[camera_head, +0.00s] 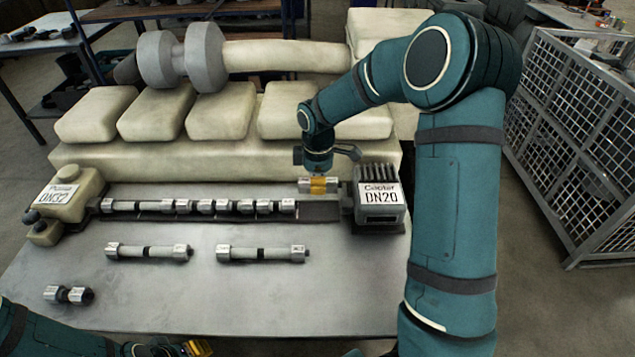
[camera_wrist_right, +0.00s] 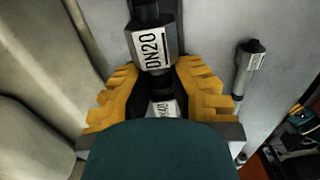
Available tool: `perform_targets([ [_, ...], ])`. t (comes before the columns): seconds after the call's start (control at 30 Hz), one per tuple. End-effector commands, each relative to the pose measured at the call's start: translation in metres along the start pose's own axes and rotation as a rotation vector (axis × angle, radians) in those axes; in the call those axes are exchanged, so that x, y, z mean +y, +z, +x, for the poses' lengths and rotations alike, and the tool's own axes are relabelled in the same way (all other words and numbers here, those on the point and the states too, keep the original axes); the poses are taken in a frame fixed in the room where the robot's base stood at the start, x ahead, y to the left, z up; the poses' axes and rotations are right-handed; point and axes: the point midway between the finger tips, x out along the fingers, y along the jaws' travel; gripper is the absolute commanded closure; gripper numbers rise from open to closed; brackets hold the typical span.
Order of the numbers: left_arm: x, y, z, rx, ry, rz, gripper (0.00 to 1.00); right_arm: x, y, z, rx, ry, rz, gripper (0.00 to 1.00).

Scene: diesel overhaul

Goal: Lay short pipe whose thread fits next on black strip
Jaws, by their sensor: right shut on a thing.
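My right gripper (camera_head: 318,184) is shut on a short pipe (camera_head: 304,185), held just above the right end of the pipe row, left of the cooler (camera_head: 380,198) marked DN20. In the right wrist view the yellow fingers are around the pipe's middle; one silver end (camera_wrist_right: 152,50) reads DN20, the other (camera_wrist_right: 164,108) seems to read DN40 and is partly hidden. The black strip (camera_head: 160,217) carries a row of joined pipes (camera_head: 205,206) from the pump (camera_head: 68,193) marked DN32. My left gripper (camera_head: 198,348) is at the bottom edge, mostly cut off.
Two longer pipes (camera_head: 148,252) (camera_head: 262,254) and a short pipe (camera_head: 68,295) lie loose on the metal table (camera_head: 220,295). The table's right front is clear. A pale engine block (camera_head: 215,165) stands behind the row, and a mesh cage (camera_head: 580,130) stands at right.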

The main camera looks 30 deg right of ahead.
Motion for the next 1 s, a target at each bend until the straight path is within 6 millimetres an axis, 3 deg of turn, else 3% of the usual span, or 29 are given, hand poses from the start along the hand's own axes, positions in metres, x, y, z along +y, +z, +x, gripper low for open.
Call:
perform_targets([
  [0.27,-0.002,0.002,0.005,-0.004,0.000,0.001,0.53,0.001,0.000,0.007,0.000,0.001,0.001,1.00],
  [1.0,-0.013,0.018,0.035,-0.035,0.004,0.010,0.53,0.000,0.000,0.052,0.000,0.000,0.002,1.00],
])
